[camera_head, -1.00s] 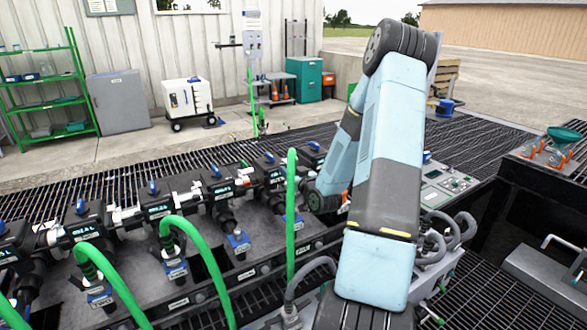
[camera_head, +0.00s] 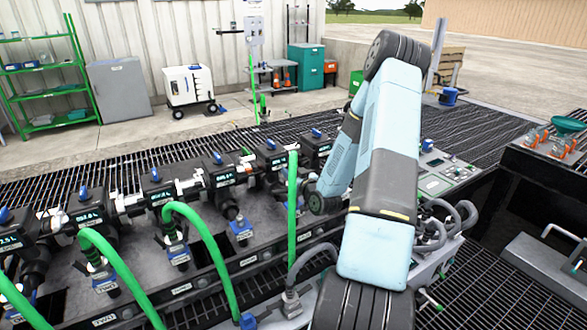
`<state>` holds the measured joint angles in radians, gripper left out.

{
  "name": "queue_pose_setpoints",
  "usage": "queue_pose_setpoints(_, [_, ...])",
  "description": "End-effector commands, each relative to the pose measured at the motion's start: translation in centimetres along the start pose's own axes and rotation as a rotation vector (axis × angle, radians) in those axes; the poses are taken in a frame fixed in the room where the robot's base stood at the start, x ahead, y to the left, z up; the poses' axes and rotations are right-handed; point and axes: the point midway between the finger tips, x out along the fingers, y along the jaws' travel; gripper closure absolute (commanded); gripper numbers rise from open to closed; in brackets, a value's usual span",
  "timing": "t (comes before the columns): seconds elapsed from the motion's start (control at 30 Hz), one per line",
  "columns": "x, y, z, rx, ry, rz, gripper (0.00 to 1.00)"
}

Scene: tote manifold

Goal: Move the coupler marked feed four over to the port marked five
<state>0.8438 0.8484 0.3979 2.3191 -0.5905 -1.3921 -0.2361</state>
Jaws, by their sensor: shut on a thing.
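My gripper (camera_head: 307,184) shows only as a small part at the left of my wrist, in front of the manifold's right end. My arm and wrist hide most of it. An upright green hose (camera_head: 292,205) stands just left of it, and the coupler at its end cannot be made out. Three other green hoses arch from the manifold's left ports, one of them here (camera_head: 208,235). A port with a blue tag (camera_head: 242,228) has no hose. The tag markings are too small to read surely, so port five cannot be picked out.
The black manifold valves (camera_head: 220,178) with blue handles stand in a row across the deck. A control panel (camera_head: 440,175) and grey hoses (camera_head: 460,215) lie right of my arm. A dark bench with a green funnel (camera_head: 568,125) is at far right. Grating is clear behind the manifold.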

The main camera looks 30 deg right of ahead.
Motion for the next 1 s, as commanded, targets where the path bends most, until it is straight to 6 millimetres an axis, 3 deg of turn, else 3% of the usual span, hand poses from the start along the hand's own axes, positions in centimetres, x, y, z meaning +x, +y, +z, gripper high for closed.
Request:
queue_pose_setpoints(0.7, [0.0, 0.1, 4.0, 0.0, 0.0, 0.002, 1.0])
queue_pose_setpoints(1.0, [0.0, 0.1, 4.8, 0.0, 0.001, 0.002, 1.0])
